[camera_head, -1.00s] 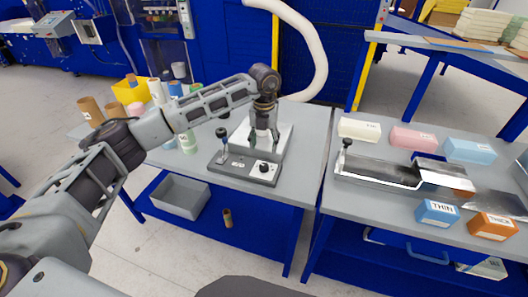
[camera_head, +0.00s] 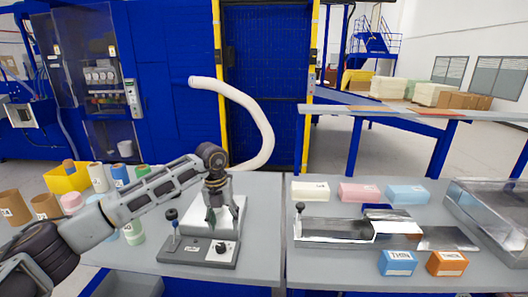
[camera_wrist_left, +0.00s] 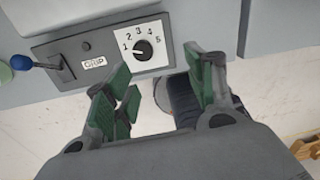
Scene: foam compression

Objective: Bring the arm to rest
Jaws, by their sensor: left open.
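My left gripper (camera_head: 216,214) hangs fingers-down over the test device with the grey control base (camera_head: 184,255) on the left table. It is open, with nothing between its green-padded fingers. In the left wrist view the open fingers (camera_wrist_left: 165,92) lie below the device's panel, which has a dial (camera_wrist_left: 143,48) numbered 1 to 5, a label and a blue-knobbed lever (camera_wrist_left: 24,63). The device's white plate (camera_head: 229,221) is partly hidden behind the gripper. My right gripper is not in view.
Cardboard tubes (camera_head: 12,207), coloured rolls and a yellow bin (camera_head: 68,180) stand on the left. The right table (camera_head: 335,268) carries a metal tray (camera_head: 330,231), white (camera_head: 310,191), pink (camera_head: 358,193) and blue (camera_head: 407,194) blocks, and THIN (camera_head: 397,262) and THICK (camera_head: 446,263) boxes.

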